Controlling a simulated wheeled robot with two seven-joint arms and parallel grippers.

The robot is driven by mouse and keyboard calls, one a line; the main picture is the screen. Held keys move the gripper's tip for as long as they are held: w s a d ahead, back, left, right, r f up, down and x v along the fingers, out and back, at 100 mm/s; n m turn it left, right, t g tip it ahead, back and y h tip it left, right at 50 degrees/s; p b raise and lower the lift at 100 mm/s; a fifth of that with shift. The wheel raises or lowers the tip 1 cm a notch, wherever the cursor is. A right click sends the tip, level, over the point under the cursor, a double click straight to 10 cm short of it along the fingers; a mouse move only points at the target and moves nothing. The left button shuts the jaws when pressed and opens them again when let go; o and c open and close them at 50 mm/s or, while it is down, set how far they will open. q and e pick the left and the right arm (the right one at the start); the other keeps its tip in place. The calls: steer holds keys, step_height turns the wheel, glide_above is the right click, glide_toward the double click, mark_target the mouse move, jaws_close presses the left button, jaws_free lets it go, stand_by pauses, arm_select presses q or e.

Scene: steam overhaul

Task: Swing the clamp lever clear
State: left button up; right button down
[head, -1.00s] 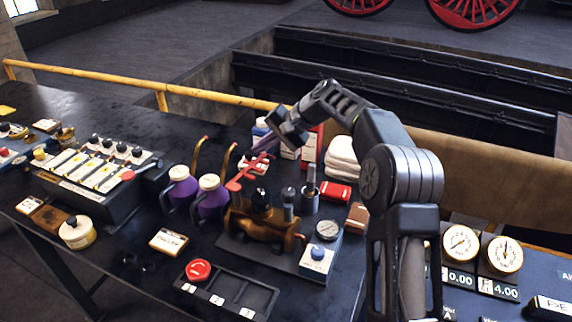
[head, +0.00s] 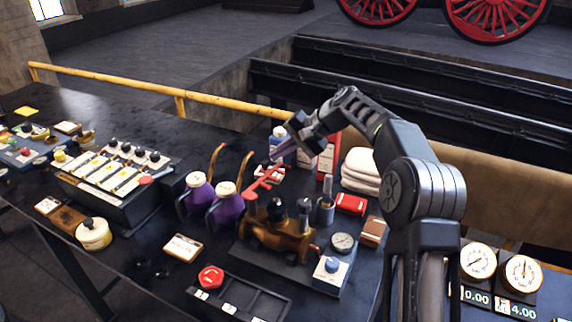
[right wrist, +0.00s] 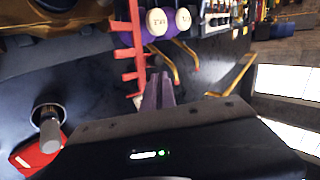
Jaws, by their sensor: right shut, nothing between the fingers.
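A red branched lever (head: 264,180), which looks like the clamp lever, stands up at the left of a brass valve body (head: 275,238) on the bench. In the right wrist view a red pronged bar (right wrist: 136,60) runs beside my fingers. My right gripper (head: 280,154) is just above and right of the lever, its purple fingers shut with nothing between them. The fingers also show in the right wrist view (right wrist: 161,90), close to the bar; I cannot tell whether they touch it. My left gripper is not in view.
Two purple jugs (head: 228,204) with bent copper-coloured tubes behind stand left of the valve. A gauge (head: 343,243), a red box (head: 350,204) and folded white cloths (head: 360,172) are to its right. A tray with a red button (head: 211,278) lies in front.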

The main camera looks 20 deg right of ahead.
steer(key=v, duration=0.6)
steer(key=shift+b, duration=0.45)
steer(key=shift+s, duration=0.1)
